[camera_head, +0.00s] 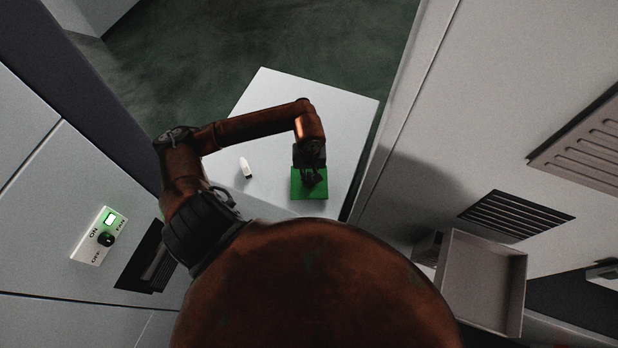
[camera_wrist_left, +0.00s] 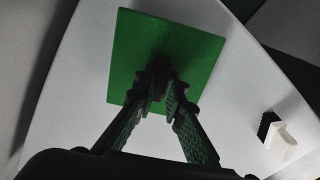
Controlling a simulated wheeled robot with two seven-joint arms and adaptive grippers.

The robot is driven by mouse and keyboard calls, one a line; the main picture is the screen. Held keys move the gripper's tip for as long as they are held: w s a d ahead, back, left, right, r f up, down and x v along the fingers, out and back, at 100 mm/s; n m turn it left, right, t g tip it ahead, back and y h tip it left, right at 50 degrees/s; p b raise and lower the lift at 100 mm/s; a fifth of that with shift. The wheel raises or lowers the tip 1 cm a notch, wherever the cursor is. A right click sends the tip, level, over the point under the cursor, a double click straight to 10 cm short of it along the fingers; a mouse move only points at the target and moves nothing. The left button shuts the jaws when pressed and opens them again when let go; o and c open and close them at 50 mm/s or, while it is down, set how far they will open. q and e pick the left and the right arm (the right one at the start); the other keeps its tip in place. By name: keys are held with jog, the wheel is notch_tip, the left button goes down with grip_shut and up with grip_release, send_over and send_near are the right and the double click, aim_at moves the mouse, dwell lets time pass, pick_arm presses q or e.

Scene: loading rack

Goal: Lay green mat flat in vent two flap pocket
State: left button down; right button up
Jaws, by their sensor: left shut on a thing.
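The green mat (camera_head: 298,190) is a flat square on the white table in the head view. My left gripper (camera_head: 313,180) is over it from above, shut on the mat. In the left wrist view the mat (camera_wrist_left: 190,55) fills the upper middle, and the two fingertips (camera_wrist_left: 160,92) are close together at its near edge. A dark slatted vent (camera_head: 515,217) is at the right of the head view, with a grey open tray-like flap (camera_head: 515,290) below it. I cannot tell which vent is number two. My right gripper is not seen.
A small white object with a dark end (camera_head: 245,166) lies on the white table (camera_head: 265,95), left of the mat. A fan switch panel (camera_head: 97,238) with a green light is on the left wall, near a dark opening (camera_head: 148,262). A larger louvred panel (camera_head: 590,140) is far right.

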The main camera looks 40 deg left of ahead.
pick_arm(q)
jog(key=shift+s+f, duration=0.1)
jog(key=shift+f, duration=0.75)
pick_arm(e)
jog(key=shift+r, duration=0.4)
pick_arm(q)
jog(key=shift+f, duration=0.15)
jog(key=c, duration=2)
grip_release()
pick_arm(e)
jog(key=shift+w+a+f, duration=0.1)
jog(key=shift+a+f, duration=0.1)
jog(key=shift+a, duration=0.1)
